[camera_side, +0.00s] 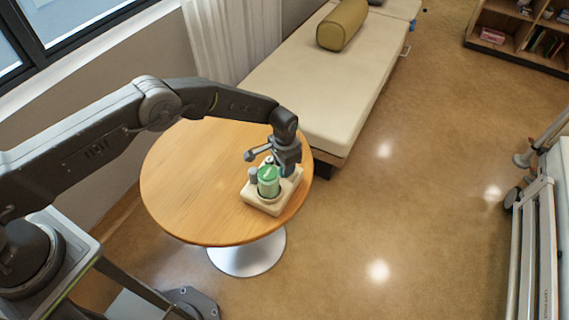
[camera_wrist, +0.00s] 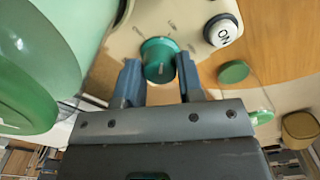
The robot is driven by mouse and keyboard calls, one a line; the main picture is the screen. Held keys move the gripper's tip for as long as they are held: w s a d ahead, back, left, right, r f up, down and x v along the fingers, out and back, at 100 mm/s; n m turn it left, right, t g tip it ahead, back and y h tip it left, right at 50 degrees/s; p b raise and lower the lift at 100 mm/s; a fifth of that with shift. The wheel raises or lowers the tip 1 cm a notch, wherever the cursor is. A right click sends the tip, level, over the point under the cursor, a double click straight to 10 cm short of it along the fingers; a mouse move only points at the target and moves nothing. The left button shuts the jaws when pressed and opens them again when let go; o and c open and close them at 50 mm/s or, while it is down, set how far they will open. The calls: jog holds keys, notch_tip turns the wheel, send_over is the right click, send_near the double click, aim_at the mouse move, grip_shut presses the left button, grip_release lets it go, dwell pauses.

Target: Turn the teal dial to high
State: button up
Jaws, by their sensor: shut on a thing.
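The teal dial (camera_wrist: 158,58) sits on the cream panel of a small device, whose base (camera_side: 262,205) stands on the round table. My gripper (camera_wrist: 159,69) is shut on the dial, with one blue-grey finger on each side of it. In the side view my gripper (camera_side: 286,165) points down over the device and hides the dial. Small printed marks surround the dial; they are too small to read, so its setting cannot be told. A green-topped canister (camera_side: 268,183) stands on the device beside my gripper.
A white ON button (camera_wrist: 222,30) and a green disc (camera_wrist: 233,72) lie close to the dial's right. The canister (camera_wrist: 55,45) fills the wrist view's left. The wooden table (camera_side: 190,180) is clear on its left; a padded couch (camera_side: 310,85) stands behind it.

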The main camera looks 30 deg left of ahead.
jog(key=shift+m, duration=1.9)
jog(key=o, duration=0.9)
jog(key=shift+r, duration=0.1)
notch_tip(320, 180, up, 14)
jog(key=shift+f, duration=0.2)
